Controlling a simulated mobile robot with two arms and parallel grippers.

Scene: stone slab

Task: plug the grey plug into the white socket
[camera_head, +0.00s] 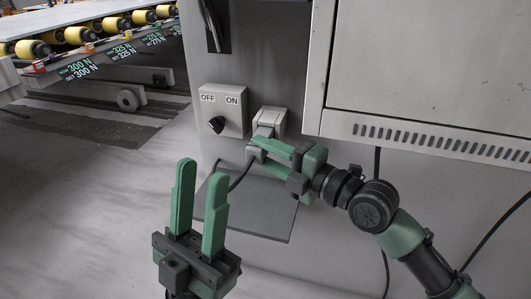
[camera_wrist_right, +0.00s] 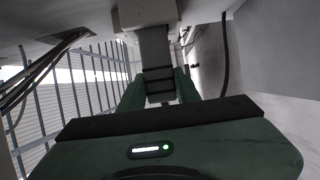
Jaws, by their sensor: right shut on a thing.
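The white socket (camera_head: 272,117) is on the grey panel, right of the OFF/ON switch box; its edge shows at the top of the right wrist view (camera_wrist_right: 148,12). My right gripper (camera_head: 262,150) is shut on the grey plug (camera_head: 256,152), just below the socket. In the right wrist view the plug (camera_wrist_right: 154,48) stands between the green fingers (camera_wrist_right: 158,88) and reaches up to the socket. It appears to touch or enter it; how deep, I cannot tell. My left gripper (camera_head: 201,178) is open and empty at lower left, fingers pointing up.
The switch box (camera_head: 221,110) with a black knob is close left of the socket. A grey shelf plate (camera_head: 262,218) lies below, with the dark cord (camera_head: 240,178) above it. A vented cabinet (camera_head: 425,75) overhangs at right. Open floor (camera_head: 90,210) is at left.

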